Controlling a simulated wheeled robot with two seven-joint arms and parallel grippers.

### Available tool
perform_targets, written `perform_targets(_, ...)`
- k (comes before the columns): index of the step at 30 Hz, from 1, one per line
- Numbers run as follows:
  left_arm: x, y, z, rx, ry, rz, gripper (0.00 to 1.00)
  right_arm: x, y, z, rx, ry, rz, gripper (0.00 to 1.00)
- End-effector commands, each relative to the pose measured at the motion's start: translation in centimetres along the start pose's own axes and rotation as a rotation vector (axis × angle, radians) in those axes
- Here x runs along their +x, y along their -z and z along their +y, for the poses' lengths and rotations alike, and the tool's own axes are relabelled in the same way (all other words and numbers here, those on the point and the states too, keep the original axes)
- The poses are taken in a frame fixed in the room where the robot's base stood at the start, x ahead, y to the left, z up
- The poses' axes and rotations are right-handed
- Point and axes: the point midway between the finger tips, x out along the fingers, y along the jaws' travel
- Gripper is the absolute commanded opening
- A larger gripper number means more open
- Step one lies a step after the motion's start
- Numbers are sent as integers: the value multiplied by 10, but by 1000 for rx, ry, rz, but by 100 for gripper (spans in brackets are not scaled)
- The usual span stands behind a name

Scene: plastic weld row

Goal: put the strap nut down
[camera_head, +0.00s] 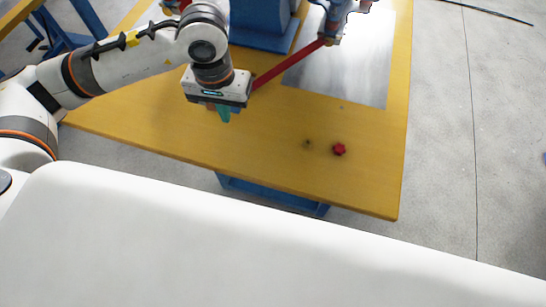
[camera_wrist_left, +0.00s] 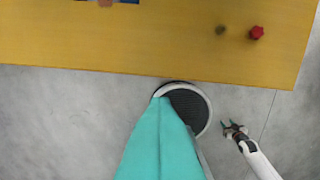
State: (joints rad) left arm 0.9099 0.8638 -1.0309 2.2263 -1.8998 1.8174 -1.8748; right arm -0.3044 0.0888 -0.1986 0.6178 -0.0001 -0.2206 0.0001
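Two small things lie apart on the yellow table: a red, lobed knob-like piece (camera_head: 339,149) and, to its left, a small dull brass-brown piece (camera_head: 307,144). I cannot tell for sure which is the strap nut. Both also show in the left wrist view, the red piece (camera_wrist_left: 257,32) and the brown piece (camera_wrist_left: 220,30). My left gripper (camera_head: 223,114) is over the table, left of both and apart from them. Its teal fingers (camera_wrist_left: 160,100) meet at the tips with nothing seen between. My right gripper (camera_wrist_left: 233,126) is small in the left wrist view, fingers apart, beyond the table edge.
The yellow table (camera_head: 270,140) has free room around the two pieces. A blue machine (camera_head: 262,22) stands at the back, with a grey metal plate (camera_head: 350,70) to its right. A red bar (camera_head: 290,64) slants from the machine's clamp down towards my left wrist.

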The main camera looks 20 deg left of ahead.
Motion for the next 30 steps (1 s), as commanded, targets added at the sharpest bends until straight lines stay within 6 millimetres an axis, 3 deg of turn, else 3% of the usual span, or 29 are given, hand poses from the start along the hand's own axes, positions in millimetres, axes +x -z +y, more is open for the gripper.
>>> perform_targets(11, 15, -9, -6, -333, 5, -4, 0, 9, -13, 16, 7, -19, -19, 45)
perform_targets(17, 28, -16, -12, -625, 10, -6, 0, 17, -11, 11, 4, -13, -18, 45)
perform_targets(30, 75, -39, -31, -1694, 23, -2, 0, 41, -2, 5, 0, -5, -8, 45)
